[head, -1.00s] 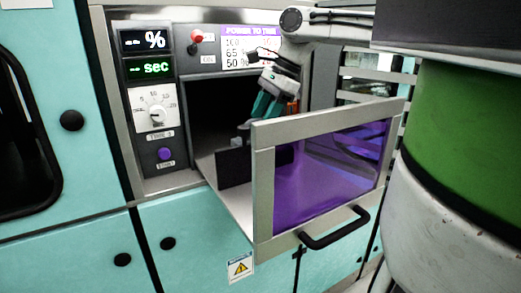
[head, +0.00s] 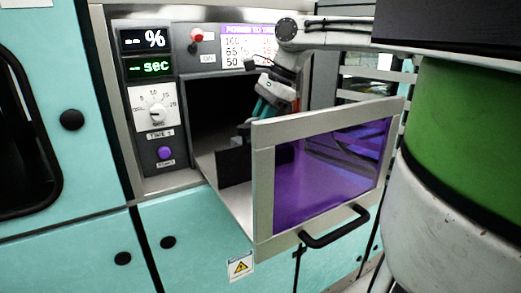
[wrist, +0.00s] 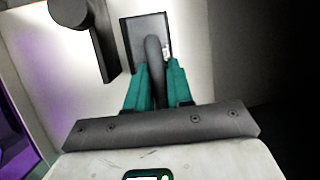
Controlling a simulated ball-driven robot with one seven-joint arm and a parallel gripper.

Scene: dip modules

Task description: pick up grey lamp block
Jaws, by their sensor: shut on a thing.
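My gripper (wrist: 156,84) has teal fingers closed around the upright, rounded grey handle of the grey lamp block (wrist: 136,40). The block has a dark rectangular plate, seen past the fingertips in the wrist view, against the pale drawer floor. In the head view my gripper (head: 262,110) reaches down into the open drawer behind its front panel. The fingertips and the held block are largely hidden there. I cannot tell whether the block touches the floor.
A second dark block with a round knob (wrist: 70,12) stands left of the held one in the wrist view. The open drawer's metal-framed purple window (head: 330,175) stands in front, with a black handle (head: 335,228). A control panel (head: 150,95) is at left.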

